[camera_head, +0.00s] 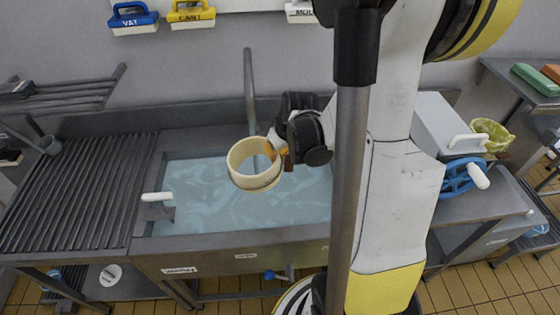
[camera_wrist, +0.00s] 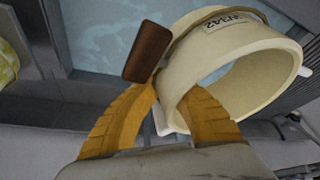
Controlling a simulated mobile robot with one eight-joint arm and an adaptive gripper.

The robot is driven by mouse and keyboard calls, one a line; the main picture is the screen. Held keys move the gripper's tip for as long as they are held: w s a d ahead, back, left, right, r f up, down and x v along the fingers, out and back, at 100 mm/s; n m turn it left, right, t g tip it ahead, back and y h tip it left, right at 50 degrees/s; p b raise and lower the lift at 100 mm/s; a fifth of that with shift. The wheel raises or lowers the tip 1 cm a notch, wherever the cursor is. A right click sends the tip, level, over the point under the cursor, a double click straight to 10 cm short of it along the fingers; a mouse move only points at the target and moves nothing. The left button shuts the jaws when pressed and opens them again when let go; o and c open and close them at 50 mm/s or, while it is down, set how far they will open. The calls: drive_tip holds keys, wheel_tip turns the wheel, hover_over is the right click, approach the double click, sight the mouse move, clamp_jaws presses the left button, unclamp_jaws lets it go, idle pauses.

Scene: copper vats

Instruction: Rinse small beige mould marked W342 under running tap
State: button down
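The small beige mould (camera_head: 255,164) is an open ring held above the sink basin (camera_head: 290,205). In the wrist view the mould (camera_wrist: 250,75) is tilted and carries a small label (camera_wrist: 230,20) with upside-down lettering that seems to read W342. My gripper (camera_head: 279,153) is at its right side. In the wrist view the gripper (camera_wrist: 168,85) has its orange fingers on either side of the mould's wall, closed on it. A grey tap pipe (camera_head: 250,85) rises behind the mould. A thin vertical streak shows through the ring; I cannot tell if it is running water.
Pale blue, rippled water shows in the basin. A slatted drainboard (camera_head: 85,190) lies left of it, and a white handle (camera_head: 157,197) stands at its left edge. Brushes hang on the wall above.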

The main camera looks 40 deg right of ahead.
sight(285, 169)
drive_tip(key=shift+w+d+f+b, duration=0.15)
drive_tip(key=shift+w+d+b, duration=0.1)
drive_tip(key=shift+w, duration=0.55)
drive_tip(key=shift+w+d+f+b, duration=0.15)
drive_tip(key=shift+w+d+b, duration=0.1)
drive_tip(key=shift+w, duration=0.5)
drive_tip(key=shift+w+d+f+b, duration=0.15)
drive_tip(key=shift+w+d+b, duration=0.1)
drive_tip(key=shift+w, duration=0.55)
drive_tip(key=shift+s+a, duration=0.4)
drive_tip(key=shift+s, duration=0.85)
drive_tip(key=shift+s+a, duration=0.45)
drive_tip(key=shift+s, duration=0.85)
drive_tip(key=shift+s+a, duration=0.4)
drive_tip(key=shift+s, duration=0.85)
drive_tip(key=shift+r, duration=0.1)
drive_tip(key=shift+s+a+r+p, duration=0.25)
drive_tip(key=shift+s+r+p, duration=0.35)
drive_tip(key=shift+s, duration=0.2)
drive_tip(key=shift+s+a+r+p, duration=0.3)
drive_tip(key=shift+s+r+p, duration=0.2)
drive_tip(key=shift+s+r, duration=0.25)
drive_tip(key=shift+s+a+r+p, duration=0.25)
drive_tip(key=shift+s+r+p, duration=0.3)
drive_tip(key=shift+s, duration=0.3)
drive_tip(key=shift+w, duration=0.1)
